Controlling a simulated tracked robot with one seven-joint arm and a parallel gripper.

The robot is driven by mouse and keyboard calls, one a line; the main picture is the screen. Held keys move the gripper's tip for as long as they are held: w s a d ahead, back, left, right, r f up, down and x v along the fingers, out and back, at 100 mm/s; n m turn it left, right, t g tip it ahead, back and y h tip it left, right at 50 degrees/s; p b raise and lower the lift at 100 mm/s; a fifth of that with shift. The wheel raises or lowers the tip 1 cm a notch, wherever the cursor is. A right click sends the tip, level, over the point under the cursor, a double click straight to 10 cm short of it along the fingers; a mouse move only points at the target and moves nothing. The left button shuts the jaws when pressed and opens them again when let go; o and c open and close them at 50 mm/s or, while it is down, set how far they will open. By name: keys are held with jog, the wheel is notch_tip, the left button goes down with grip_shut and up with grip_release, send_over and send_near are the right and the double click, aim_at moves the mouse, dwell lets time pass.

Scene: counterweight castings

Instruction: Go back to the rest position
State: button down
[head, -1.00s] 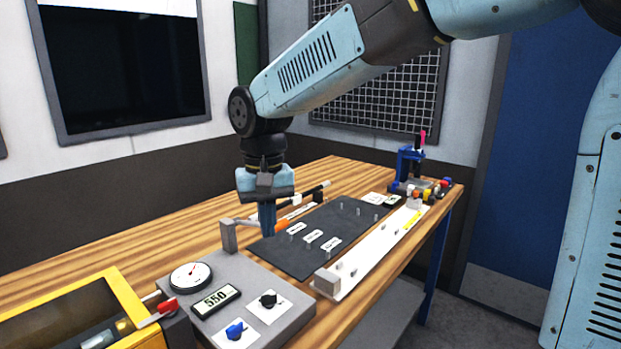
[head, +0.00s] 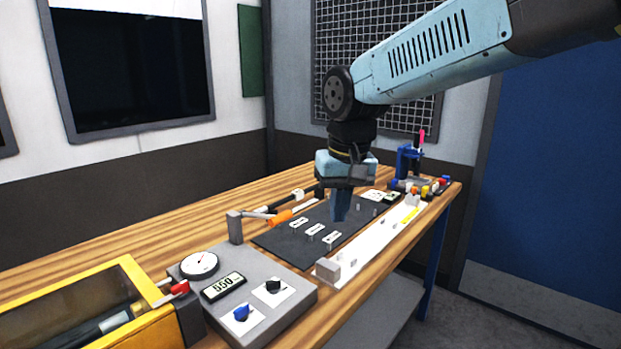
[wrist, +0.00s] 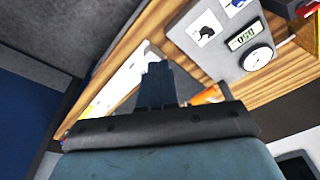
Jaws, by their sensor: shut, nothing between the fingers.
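My gripper (head: 340,208) points down above the dark mat (head: 285,240) on the wooden bench, with its fingers together and nothing between them. It also shows in the wrist view (wrist: 158,75), where the closed fingers stand over the bench. In the head view the fingers hide a part of the mat behind them. Several small white labels with pegs, among them a label (head: 315,229), lie on the mat.
A white strip (head: 375,246), an orange-handled tool (head: 280,217) and a blue stand (head: 402,160) are near the mat.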

jog(key=s+d+m+t, duration=0.1)
jog(key=s+d+t, duration=0.1)
jog(key=s+d, duration=0.3)
jog(key=s+d+m+t+h, duration=0.1)
jog(key=s+d, duration=0.4)
jog(key=d, duration=0.8)
jog(key=shift+s+d+f+m+t, duration=0.2)
jog(key=shift+s+m+t, duration=0.15)
jog(key=shift+t, duration=0.15)
dwell(1.0)
